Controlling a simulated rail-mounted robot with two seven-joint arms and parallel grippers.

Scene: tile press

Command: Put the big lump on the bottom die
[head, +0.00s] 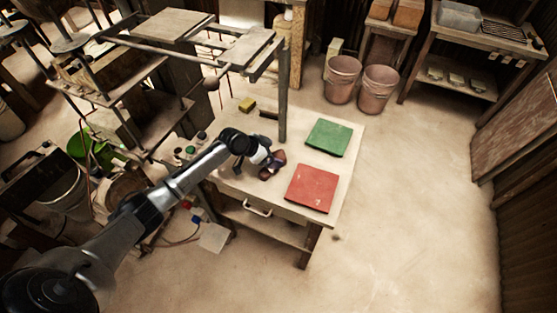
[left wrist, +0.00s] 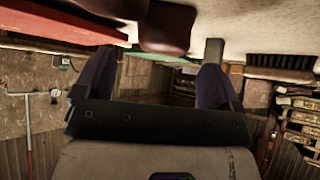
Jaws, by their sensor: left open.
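A reddish-brown clay lump (head: 279,156) lies on the light worktable (head: 233,184), to the left of the red square. My left gripper (head: 265,161) is right at it and partly covers it. In the left wrist view brown clay (left wrist: 165,38) shows at the top, beyond the open fingers of my left gripper (left wrist: 155,80), with a clear gap between them. I cannot tell whether this is one lump or several, or which is the big one. I cannot make out the bottom die for certain. My right gripper is not in view.
A red square (head: 312,188) and a green square (head: 328,138) lie on the table's right side. A yellow block (head: 247,105) lies at its back left, near a dark upright post (head: 282,100). Two pink buckets (head: 342,78) stand on the floor behind. The floor at right is clear.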

